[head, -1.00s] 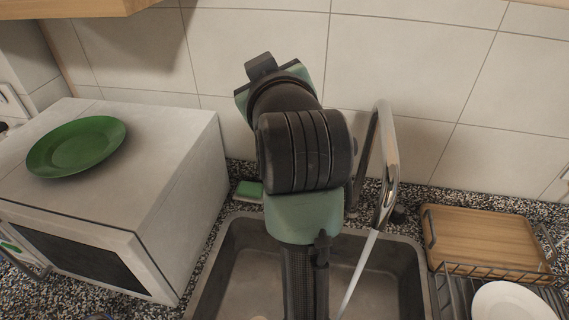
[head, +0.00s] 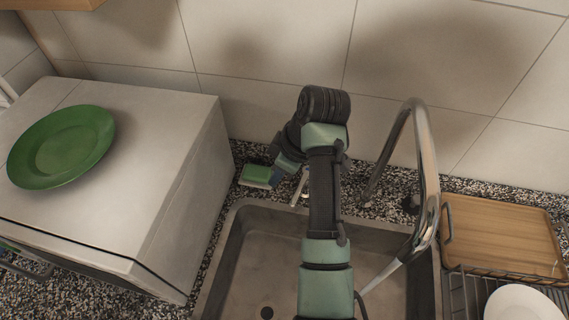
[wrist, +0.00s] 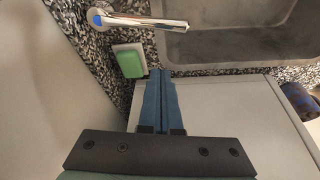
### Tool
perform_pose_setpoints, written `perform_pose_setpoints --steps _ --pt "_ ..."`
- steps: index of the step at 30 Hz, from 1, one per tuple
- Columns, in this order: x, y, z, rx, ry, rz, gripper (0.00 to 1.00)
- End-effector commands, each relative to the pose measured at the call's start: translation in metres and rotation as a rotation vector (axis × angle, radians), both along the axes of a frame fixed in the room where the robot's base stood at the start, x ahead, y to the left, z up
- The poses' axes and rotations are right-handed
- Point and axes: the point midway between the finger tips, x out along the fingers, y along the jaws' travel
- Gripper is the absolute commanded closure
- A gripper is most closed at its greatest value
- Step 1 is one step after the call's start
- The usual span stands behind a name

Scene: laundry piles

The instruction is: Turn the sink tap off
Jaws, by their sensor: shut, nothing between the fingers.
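The chrome tap (head: 425,165) arches over the right part of the sink, and a thin stream of water (head: 380,277) runs from its spout. A short silver lever (head: 300,187) stands behind the sink's back edge, partly hidden by my arm. In the wrist view the lever (wrist: 150,22) lies nearly level at the top, with a blue mark at its left end. My gripper (wrist: 161,73) is shut and empty, its blue fingers pointing toward the lever but apart from it. In the head view my gripper (head: 277,180) is just left of the lever, beside the sponge.
A green sponge (head: 257,175) lies left of the lever; it also shows in the wrist view (wrist: 130,62). A white microwave (head: 150,190) bearing a green plate (head: 62,147) stands left. A wooden board (head: 500,235) and dish rack (head: 468,298) are right. The tiled wall rises close behind.

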Motion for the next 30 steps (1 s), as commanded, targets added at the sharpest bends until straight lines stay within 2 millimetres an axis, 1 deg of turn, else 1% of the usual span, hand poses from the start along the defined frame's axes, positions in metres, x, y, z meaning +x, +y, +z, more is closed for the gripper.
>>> perform_pose_setpoints --steps 1,4,7,12,17,30 --pt "0.0 0.004 -0.01 0.0 0.006 0.0 1.0" --pt "0.003 0.01 -0.029 -0.001 0.004 0.0 1.0" --pt "-0.003 -0.008 -0.025 0.0 0.0 -0.005 1.0" --pt "-0.01 -0.024 -0.026 0.0 0.0 -0.003 1.0" --pt "-0.012 -0.028 -0.027 -0.001 -0.001 -0.002 1.0" --pt "-0.011 -0.028 -0.025 -0.001 -0.001 -0.002 1.0"
